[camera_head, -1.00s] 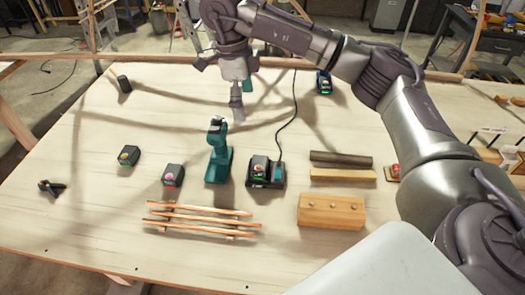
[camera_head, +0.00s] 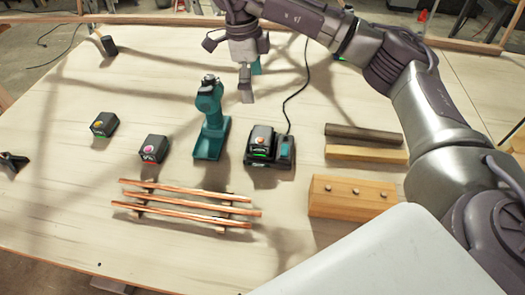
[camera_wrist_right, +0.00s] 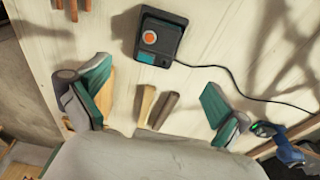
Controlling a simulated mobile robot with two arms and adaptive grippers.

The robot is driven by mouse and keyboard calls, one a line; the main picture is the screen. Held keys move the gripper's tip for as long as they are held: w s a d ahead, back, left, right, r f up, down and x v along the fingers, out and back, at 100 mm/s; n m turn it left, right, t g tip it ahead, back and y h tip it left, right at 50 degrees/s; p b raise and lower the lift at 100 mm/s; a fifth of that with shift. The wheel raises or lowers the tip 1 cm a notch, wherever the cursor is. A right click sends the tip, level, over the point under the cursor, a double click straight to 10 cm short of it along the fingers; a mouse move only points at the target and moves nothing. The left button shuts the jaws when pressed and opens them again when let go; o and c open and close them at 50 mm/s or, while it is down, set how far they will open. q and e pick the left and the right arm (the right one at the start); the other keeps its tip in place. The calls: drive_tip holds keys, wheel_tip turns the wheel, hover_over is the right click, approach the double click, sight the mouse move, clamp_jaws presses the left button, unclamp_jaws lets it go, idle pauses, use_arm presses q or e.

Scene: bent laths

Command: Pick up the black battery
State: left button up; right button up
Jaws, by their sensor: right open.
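Several black batteries are on the table in the head view. One with a yellow dot (camera_head: 104,124) stands at the left, and one with a pink dot (camera_head: 153,149) stands to its right. One with an orange dot (camera_head: 262,140) sits in the charger (camera_head: 284,158); it also shows in the right wrist view (camera_wrist_right: 160,35). My right gripper (camera_head: 250,82) is open and empty, beyond the charger in the head view. Its spread fingers also show in the right wrist view (camera_wrist_right: 160,98). My left gripper is out of view.
A teal drill (camera_head: 210,122) stands left of the charger. Copper-coloured laths (camera_head: 190,204) lie in front. A wooden block (camera_head: 350,197) and two bars (camera_head: 365,153) lie at the right. The charger's cable (camera_head: 306,80) runs backward. The table's back left is mostly clear.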

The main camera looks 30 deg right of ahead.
sight(261, 135)
drive_tip(key=f, duration=1.2)
drive_tip(key=shift+s+d+f, duration=0.15)
drive_tip(key=shift+s+d, duration=0.2)
drive_tip(key=shift+d, duration=0.05)
drive_tip(key=f, duration=0.1)
drive_tip(key=f+p, duration=0.1)
drive_tip(key=f, duration=0.2)
drive_tip(key=shift+s+d+p, duration=0.3)
drive_tip(key=shift+d+p, duration=0.05)
drive_tip(key=shift+p, duration=0.05)
drive_tip(key=shift+f, duration=0.6)
drive_tip(key=c, duration=1.3)
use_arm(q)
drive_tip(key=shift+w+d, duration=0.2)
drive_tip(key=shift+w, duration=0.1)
use_arm(e)
drive_tip(key=shift+r, duration=0.1)
drive_tip(key=shift+c, duration=0.2)
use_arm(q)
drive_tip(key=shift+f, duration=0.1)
use_arm(e)
drive_tip(key=shift+r, duration=0.1)
